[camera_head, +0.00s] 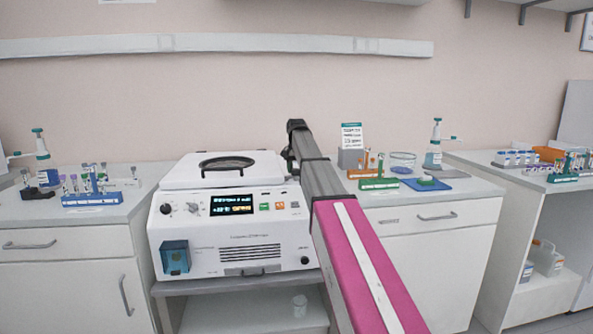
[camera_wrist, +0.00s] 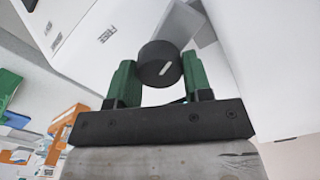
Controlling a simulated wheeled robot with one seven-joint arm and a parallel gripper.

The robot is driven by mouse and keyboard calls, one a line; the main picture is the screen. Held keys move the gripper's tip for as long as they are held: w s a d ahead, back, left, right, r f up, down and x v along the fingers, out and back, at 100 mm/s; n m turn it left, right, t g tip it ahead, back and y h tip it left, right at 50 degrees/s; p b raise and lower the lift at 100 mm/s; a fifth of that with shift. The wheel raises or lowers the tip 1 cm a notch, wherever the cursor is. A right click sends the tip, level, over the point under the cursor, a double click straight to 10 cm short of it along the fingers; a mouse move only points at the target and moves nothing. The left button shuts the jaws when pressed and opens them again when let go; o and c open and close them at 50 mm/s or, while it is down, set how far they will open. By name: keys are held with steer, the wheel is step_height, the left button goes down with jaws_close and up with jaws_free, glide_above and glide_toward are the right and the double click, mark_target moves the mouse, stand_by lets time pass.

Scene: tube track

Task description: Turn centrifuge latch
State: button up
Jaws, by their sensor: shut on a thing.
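The white centrifuge (camera_head: 180,235) stands in the middle of the head view, with its lid (camera_head: 190,172) down and a dark-rimmed oval window in it. In the wrist view, a round black latch knob (camera_wrist: 153,70) with a short slanted white mark sits between the green fingers of my gripper (camera_wrist: 158,66). One finger is on each side of the knob and my gripper is shut on it. In the head view my arm reaches along the right side of the centrifuge; the knob cannot be made out there.
Left counter holds a blue tube rack (camera_head: 92,200) and a dispenser bottle (camera_head: 42,160). Right counter holds a green rack (camera_head: 378,183), a glass dish (camera_head: 402,167), a blue mat (camera_head: 428,184) and a sign (camera_head: 351,137). My arm passes close beside the right cabinet (camera_head: 440,240).

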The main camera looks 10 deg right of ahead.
mark_target(296, 169)
steer(key=n, duration=0.6)
steer(key=shift+a, duration=0.1)
steer(key=n, duration=0.6)
steer(key=shift+n, duration=0.4)
steer(key=o, duration=0.9)
step_height(296, 169, up, 10)
steer(key=shift+f, duration=0.2)
steer(key=shift+r, duration=0.65)
steer(key=shift+a, duration=0.1)
